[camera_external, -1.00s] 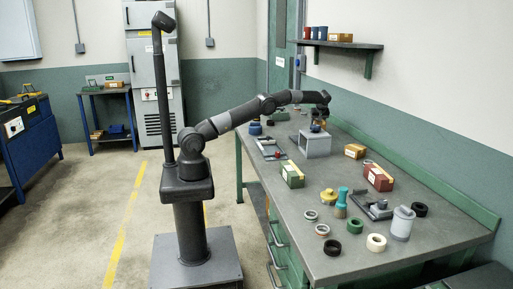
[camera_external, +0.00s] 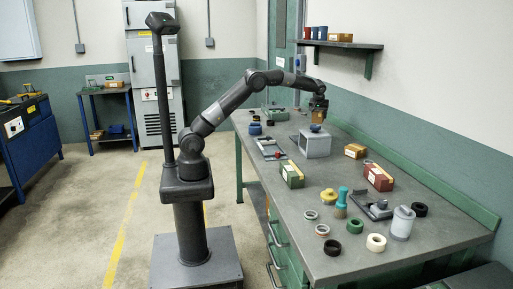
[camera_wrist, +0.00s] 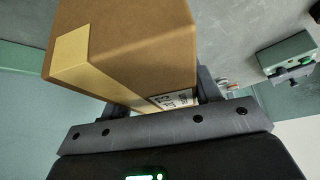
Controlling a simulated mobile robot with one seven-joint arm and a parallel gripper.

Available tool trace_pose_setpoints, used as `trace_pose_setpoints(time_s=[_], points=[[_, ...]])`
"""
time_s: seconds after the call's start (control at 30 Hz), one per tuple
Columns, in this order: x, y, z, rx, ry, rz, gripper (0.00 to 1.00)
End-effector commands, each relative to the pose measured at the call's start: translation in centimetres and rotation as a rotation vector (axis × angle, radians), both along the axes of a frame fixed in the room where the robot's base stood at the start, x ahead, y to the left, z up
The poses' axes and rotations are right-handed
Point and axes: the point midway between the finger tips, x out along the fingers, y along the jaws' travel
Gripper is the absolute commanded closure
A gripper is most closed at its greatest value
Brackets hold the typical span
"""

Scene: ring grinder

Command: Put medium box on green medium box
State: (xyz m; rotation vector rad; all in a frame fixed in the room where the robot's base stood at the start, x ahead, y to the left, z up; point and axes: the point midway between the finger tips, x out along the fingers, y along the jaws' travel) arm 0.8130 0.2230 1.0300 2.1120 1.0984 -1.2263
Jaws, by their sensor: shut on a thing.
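My gripper (camera_external: 320,103) is shut on a brown cardboard medium box (camera_external: 318,116). It holds the box above the far part of the workbench, just over or behind a grey open-fronted block; I cannot tell which. In the wrist view the medium box (camera_wrist: 140,45) fills the space between the fingers, with a pale tape strip and a printed label. The green medium box (camera_external: 292,174), with a yellow strip on top, stands on the bench nearer the camera, towards the left edge. Nothing rests on it.
The grey block (camera_external: 315,146) stands between my gripper and the green box's area. A red box (camera_external: 378,177) and a small orange box (camera_external: 355,151) stand to the right. Several rings lie in front.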

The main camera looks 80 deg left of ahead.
Motion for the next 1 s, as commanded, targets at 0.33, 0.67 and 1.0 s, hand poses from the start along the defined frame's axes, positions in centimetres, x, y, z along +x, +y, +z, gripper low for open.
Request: trace_pose_setpoints(time_s=[0.33, 0.67, 1.0], points=[[-4.9, -7.1, 4.1, 0.002, -0.003, -0.295, 0.86], [-11.4, -14.0, 6.5, 0.005, -0.002, -0.583, 0.86], [-19.7, -22.4, 7.0, 0.008, 0.000, -0.818, 0.86]])
